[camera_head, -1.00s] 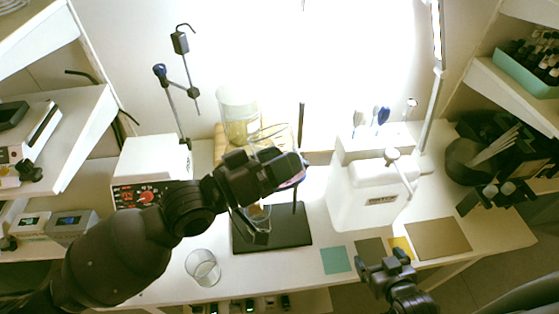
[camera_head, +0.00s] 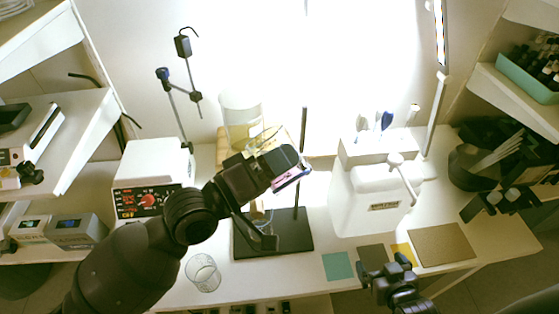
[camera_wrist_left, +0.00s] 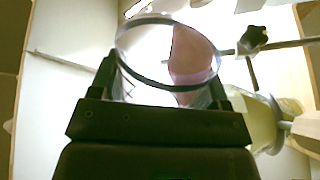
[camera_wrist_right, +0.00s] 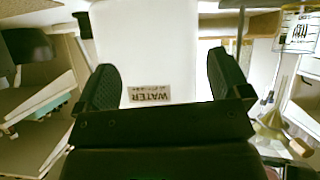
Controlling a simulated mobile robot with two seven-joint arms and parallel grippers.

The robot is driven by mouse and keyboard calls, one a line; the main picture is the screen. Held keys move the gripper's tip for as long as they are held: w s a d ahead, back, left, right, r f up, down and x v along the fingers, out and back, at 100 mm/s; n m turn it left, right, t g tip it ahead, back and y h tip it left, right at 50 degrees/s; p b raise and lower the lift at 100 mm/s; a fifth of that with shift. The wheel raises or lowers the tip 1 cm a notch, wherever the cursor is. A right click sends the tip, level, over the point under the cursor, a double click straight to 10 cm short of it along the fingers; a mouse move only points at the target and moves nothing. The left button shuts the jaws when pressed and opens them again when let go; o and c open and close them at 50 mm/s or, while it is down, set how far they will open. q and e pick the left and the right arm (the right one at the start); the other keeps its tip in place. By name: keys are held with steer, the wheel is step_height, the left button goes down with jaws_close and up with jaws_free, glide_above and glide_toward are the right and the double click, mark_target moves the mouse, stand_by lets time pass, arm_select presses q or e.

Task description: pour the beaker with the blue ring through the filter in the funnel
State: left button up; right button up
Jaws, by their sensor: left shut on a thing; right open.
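My left gripper (camera_head: 275,192) is shut on a clear beaker (camera_wrist_left: 160,52) with a bluish rim and pinkish-brown liquid. The beaker is tilted, with the liquid lying to one side in the left wrist view. In the head view only a pink and bluish part of it shows at the gripper's end, above the black stand base (camera_head: 285,243). Glassware at the stand (camera_head: 258,212) is mostly hidden behind the gripper, so I cannot make out the funnel and filter clearly. My right gripper (camera_head: 388,268) is open and empty near the table's front edge.
An empty glass beaker (camera_head: 203,272) stands front left. A white hotplate (camera_head: 150,165) is at the left, a tall glass vessel (camera_head: 241,112) behind the stand. A white container labelled WATER (camera_wrist_right: 150,50) stands right of the stand. Flat coloured squares (camera_head: 337,266) lie in front.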

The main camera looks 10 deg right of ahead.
arm_select(q)
steer(key=shift+r+n+p, duration=0.15)
steer(key=shift+n+p, duration=0.25)
steer(key=shift+w+r+n+t+p, duration=0.1)
steer(key=shift+r+n+t+p, duration=0.25)
steer(key=shift+n+p, duration=0.5)
arm_select(e)
steer(key=shift+s+r, duration=0.2)
steer(key=shift+r, duration=0.65)
arm_select(q)
steer(key=shift+w+a+r, duration=0.15)
steer(key=shift+w, duration=0.1)
arm_select(e)
steer(key=shift+s, duration=0.1)
arm_select(q)
steer(key=shift+w+a+r+n+p, duration=0.25)
steer(key=shift+w+n+p, duration=0.2)
steer(key=shift+n+p, duration=0.35)
arm_select(e)
steer(key=shift+r, duration=0.5)
arm_select(q)
steer(key=shift+w+a+f+n+t, duration=0.2)
steer(key=shift+f+n+t, duration=0.1)
steer(key=shift+n, duration=0.55)
arm_select(e)
steer(key=shift+s+r, duration=0.1)
steer(key=shift+r, duration=0.05)
stand_by(2.0)
